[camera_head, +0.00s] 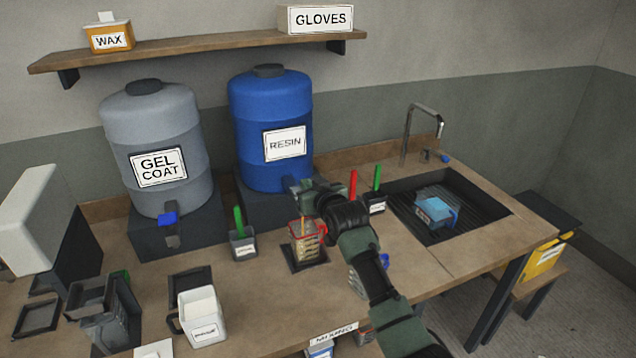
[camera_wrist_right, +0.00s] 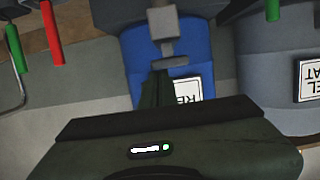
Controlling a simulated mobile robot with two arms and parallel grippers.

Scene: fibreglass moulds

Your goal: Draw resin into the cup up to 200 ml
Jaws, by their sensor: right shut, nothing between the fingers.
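The blue resin drum (camera_head: 270,105) stands on a dark block at the back of the bench. Its label also shows in the right wrist view, where the drum (camera_wrist_right: 200,50) is upside down. A clear cup with a red handle (camera_head: 308,246) sits on a dark pad below the drum's front. A thin amber streak shows at the cup's top; I cannot tell whether it is flowing resin. My right gripper (camera_head: 300,190) is shut and empty at the drum's tap, hiding much of it. The grey tap (camera_wrist_right: 165,35) shows just beyond the fingers (camera_wrist_right: 155,90). My left gripper is not in view.
A grey gel coat drum (camera_head: 155,115) stands left of the resin. Small pots with green (camera_head: 243,245) and red handles stand near the cup. A white jug (camera_head: 202,318) is at the front. The sink (camera_head: 480,215) holds a blue item (camera_head: 434,211).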

